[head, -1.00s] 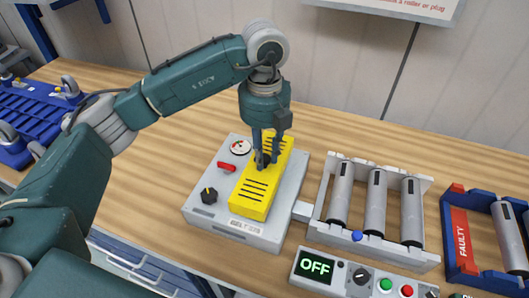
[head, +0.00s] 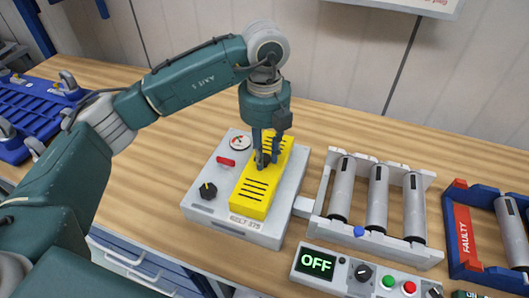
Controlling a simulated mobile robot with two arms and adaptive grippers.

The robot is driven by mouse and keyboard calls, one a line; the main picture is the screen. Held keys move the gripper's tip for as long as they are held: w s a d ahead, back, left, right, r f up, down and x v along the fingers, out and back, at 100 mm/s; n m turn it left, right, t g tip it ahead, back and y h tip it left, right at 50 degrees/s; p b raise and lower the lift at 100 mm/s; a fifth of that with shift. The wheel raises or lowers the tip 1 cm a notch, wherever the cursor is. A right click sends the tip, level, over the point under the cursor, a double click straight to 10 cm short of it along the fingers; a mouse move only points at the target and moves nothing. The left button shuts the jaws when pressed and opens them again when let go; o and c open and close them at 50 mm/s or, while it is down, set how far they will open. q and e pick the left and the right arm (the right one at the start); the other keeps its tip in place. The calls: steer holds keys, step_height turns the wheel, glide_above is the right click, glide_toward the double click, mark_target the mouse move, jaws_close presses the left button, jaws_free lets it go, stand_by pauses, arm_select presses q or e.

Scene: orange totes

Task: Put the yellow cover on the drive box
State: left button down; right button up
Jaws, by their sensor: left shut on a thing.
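The yellow cover (head: 254,192) is a long block with dark slots. It sits over the right part of the top of the grey drive box (head: 208,216), lined up with the box; I cannot tell whether it is fully seated. The box also carries a gauge (head: 239,143), a red lever (head: 226,162) and a black knob (head: 208,190). My left gripper (head: 264,162) points down from above and is shut on the middle of the cover, hiding part of it. My right gripper is not in view.
A roller frame (head: 322,197) stands right of the box, with a control panel reading OFF (head: 316,263) in front. A blue tray (head: 31,120) is at far left. The wood behind the box is clear.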

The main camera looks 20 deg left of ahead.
arm_select(q)
steer(key=shift+f, duration=0.2)
steer(key=c, duration=1.4)
jaws_free()
steer(key=shift+r, duration=0.1)
step_height(320, 180, up, 12)
steer(key=shift+f, duration=0.1)
